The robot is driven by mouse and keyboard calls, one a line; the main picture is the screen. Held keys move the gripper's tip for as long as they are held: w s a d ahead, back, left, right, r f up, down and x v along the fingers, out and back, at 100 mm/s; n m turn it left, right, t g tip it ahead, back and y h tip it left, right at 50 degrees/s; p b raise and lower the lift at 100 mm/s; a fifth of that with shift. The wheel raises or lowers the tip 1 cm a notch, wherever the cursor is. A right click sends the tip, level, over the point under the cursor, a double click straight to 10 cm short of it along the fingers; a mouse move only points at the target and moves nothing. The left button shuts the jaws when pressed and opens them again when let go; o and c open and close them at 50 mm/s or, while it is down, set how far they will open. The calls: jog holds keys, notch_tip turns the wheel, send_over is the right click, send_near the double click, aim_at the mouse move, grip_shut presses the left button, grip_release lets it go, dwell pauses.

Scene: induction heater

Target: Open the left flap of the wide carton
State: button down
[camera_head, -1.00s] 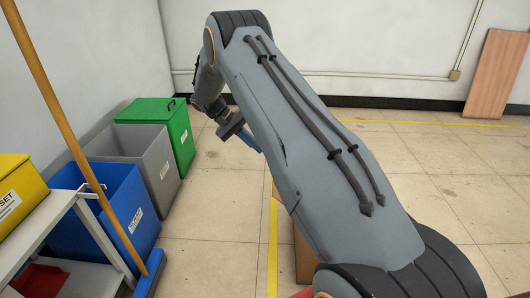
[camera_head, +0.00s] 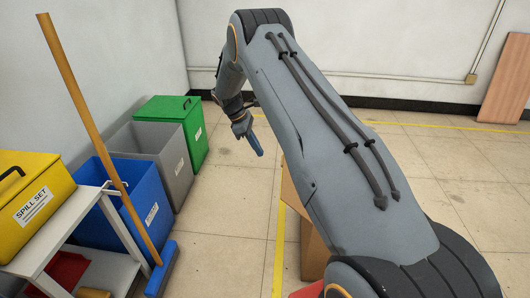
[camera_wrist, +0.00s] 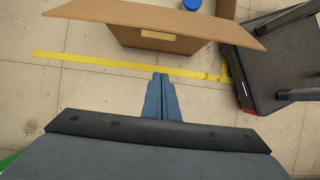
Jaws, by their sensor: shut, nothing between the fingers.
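The wide carton (camera_wrist: 195,38) is brown and stands on the floor at the top of the wrist view. A broad cardboard flap (camera_wrist: 110,14) sticks out from its upper edge towards my gripper, over the carton's near side. In the head view, the carton (camera_head: 313,252) is mostly hidden behind my arm, with a flap edge (camera_head: 290,190) showing beside the arm. My gripper (camera_wrist: 161,76) is shut and empty, a little short of the carton and apart from the flap. In the head view, my gripper (camera_head: 259,153) points down and right, left of the carton.
A dark stool-like object (camera_wrist: 262,65) lies beside the carton at right. A blue round object (camera_wrist: 193,4) shows beyond the flap. Blue (camera_head: 140,205), grey (camera_head: 165,165) and green (camera_head: 195,130) bins, a broom (camera_head: 90,130) and a shelf (camera_head: 65,225) line the left. Floor between is clear.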

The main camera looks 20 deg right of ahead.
jog(key=s+d+f+p, duration=0.1)
jog(key=s+d+f, duration=0.2)
jog(key=d+f, duration=0.2)
jog(key=shift+d+p, duration=0.35)
jog(key=shift+d, duration=0.1)
jog(key=shift+s+a, duration=0.1)
